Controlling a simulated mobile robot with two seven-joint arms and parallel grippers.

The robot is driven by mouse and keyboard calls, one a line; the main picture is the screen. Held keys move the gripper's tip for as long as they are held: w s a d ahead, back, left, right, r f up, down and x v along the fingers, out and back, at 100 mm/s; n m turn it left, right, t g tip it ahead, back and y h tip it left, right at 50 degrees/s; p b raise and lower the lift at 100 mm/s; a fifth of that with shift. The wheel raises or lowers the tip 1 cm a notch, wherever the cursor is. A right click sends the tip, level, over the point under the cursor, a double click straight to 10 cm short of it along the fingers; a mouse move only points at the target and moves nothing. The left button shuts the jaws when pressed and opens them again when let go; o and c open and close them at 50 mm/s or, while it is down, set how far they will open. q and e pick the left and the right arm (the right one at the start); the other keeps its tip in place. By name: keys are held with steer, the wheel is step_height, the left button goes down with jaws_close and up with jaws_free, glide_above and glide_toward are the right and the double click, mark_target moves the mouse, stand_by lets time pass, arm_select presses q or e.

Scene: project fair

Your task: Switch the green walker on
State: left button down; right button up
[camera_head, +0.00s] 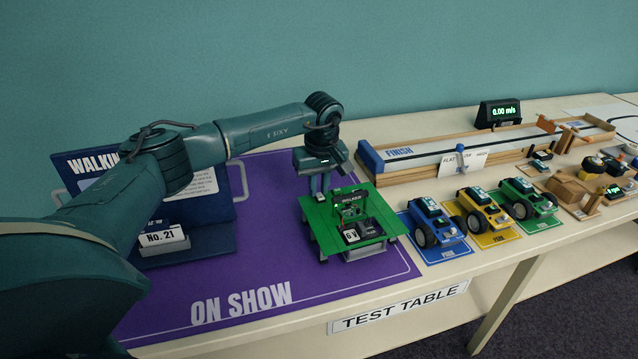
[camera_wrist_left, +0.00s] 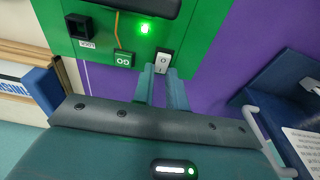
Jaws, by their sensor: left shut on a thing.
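The green walker (camera_head: 376,205) stands on the purple mat, a flat green board with a small upright part and a "6 V" label. My left gripper (camera_head: 318,192) comes down at its far left edge. My right gripper is in neither view.
A blue display board (camera_head: 215,215) with a "No. 21" card stands left of the walker, behind my arm. Blue (camera_head: 437,228), yellow (camera_head: 482,215) and green (camera_head: 528,203) cars stand to the right. A long track (camera_head: 455,150) lies behind them. The purple mat's front is clear.

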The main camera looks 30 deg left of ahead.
mark_target(322, 197)
arm_select(q)
steer(key=c, duration=1.4)
jaws_free()
steer(key=shift+r, duration=0.1)
step_height(322, 197, up, 13)
steer(key=s+d, duration=0.1)
steer(key=shift+d, duration=0.25)
steer(key=shift+p, duration=0.35)
